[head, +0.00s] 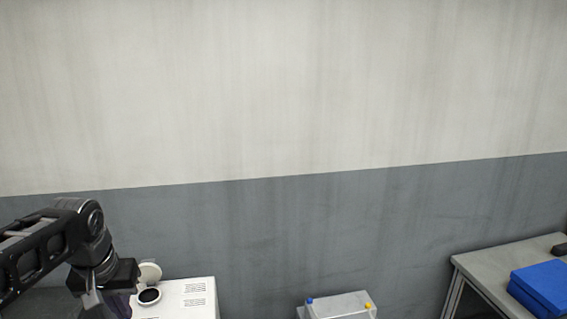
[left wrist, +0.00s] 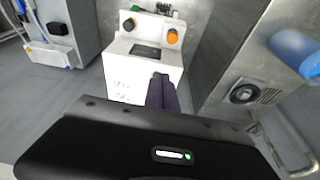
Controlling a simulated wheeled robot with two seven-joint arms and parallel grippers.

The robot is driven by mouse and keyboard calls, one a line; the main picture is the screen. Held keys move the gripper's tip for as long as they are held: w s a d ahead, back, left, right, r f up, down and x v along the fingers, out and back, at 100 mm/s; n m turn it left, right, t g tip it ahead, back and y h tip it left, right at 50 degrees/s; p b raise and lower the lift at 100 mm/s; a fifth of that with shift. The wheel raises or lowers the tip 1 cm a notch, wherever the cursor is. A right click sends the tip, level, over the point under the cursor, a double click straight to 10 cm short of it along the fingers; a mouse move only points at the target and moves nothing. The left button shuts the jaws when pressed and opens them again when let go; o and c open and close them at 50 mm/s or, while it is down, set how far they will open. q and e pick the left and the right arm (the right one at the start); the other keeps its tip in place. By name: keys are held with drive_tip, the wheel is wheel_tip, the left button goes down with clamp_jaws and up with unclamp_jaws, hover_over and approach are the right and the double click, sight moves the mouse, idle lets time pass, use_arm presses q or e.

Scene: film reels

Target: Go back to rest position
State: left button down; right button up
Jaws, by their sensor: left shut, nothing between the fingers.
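My left arm comes in from the left edge of the head view. Its gripper (head: 112,303) points down at the lower left, in front of a white cabinet (head: 190,300), and its tips are partly cut off by the bottom edge. In the left wrist view, the dark fingers (left wrist: 162,93) are together with nothing between them. Beyond them is a white machine (left wrist: 140,72) with an orange knob, a black knob and a dark panel. The gripper's height above the floor is unclear. My right gripper is in neither view.
A grey table (head: 490,265) with a blue box (head: 543,287) stands at the right. A pale box (head: 340,306) with a blue and a yellow knob is at the bottom centre. A metal cabinet (left wrist: 235,60) and a blue cylinder (left wrist: 296,52) are right in the wrist view.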

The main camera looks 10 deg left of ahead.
use_arm(q)
drive_tip(key=d+f+m+h, duration=0.1)
drive_tip(key=d+f, duration=0.5)
drive_tip(key=f, duration=0.4)
drive_tip(key=d+f+g+h, duration=0.1)
drive_tip(key=d+f, duration=0.5)
drive_tip(key=f, duration=0.4)
drive_tip(key=d+f+m+h, duration=0.1)
drive_tip(key=d+f, duration=0.5)
drive_tip(key=f, duration=0.3)
drive_tip(key=s+d+f+h, duration=0.1)
drive_tip(key=s+d+f, duration=0.4)
drive_tip(key=s+f, duration=0.2)
drive_tip(key=s+d+f+g, duration=0.1)
drive_tip(key=s+d+f, duration=0.5)
drive_tip(key=s+f, duration=0.2)
drive_tip(key=s, duration=0.2)
drive_tip(key=shift+s+d+f+n+h, duration=0.2)
drive_tip(key=shift+s+n+h, duration=0.1)
drive_tip(key=shift+s+h, duration=0.1)
